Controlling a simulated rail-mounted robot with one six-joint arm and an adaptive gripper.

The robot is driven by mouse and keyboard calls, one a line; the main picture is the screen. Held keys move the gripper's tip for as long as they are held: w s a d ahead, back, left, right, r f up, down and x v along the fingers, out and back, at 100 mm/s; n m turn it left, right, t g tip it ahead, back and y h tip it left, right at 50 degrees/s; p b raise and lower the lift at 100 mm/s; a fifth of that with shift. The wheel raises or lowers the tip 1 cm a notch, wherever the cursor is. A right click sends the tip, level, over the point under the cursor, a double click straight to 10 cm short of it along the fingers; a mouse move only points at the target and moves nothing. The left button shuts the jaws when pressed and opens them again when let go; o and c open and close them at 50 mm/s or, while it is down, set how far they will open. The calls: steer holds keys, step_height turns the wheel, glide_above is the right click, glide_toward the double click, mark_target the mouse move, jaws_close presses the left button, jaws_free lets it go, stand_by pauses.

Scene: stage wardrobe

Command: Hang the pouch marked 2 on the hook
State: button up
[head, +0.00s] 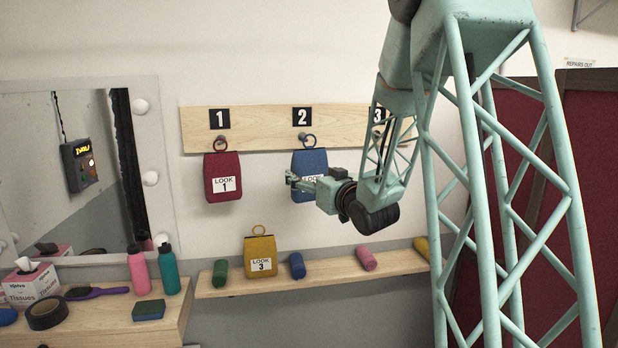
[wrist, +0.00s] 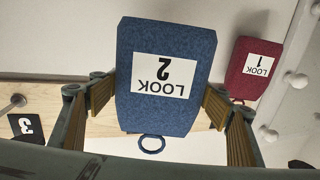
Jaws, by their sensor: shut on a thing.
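The blue pouch (head: 311,161) marked 2 is upright in front of the board, under the number 2 plate (head: 302,116). My gripper (head: 297,181) is shut on the pouch. In the wrist view, which is upside down, the fingers press its two side edges and the label of the blue pouch (wrist: 165,76) reads LOOK 2. Its ring (head: 303,142) overlaps the peg hook (head: 302,135) below plate 2 in the head view. I cannot tell whether the ring is around the hook or in front of it.
A red pouch (head: 222,177) marked 1 hangs on the left hook. A yellow pouch (head: 261,257) marked 3 stands on the shelf (head: 330,276) below, among several coloured rolls. Hook 3 (wrist: 12,104) is bare. A mirror and counter with bottles stand at left.

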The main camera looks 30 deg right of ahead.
steer(key=shift+w+d+p, duration=0.1)
steer(key=shift+w+p, duration=0.2)
steer(key=shift+w, duration=0.1)
steer(key=w+d+f+p, duration=0.1)
steer(key=w+d+p, duration=0.1)
steer(key=w, duration=0.6)
steer(key=shift+w+d+f+p, duration=0.3)
steer(key=shift+f+p, duration=0.05)
steer(key=shift+p, duration=0.4)
stand_by(1.5)
steer(key=shift+b, duration=0.3)
stand_by(0.7)
steer(key=o, duration=1)
steer(key=shift+s, duration=0.1)
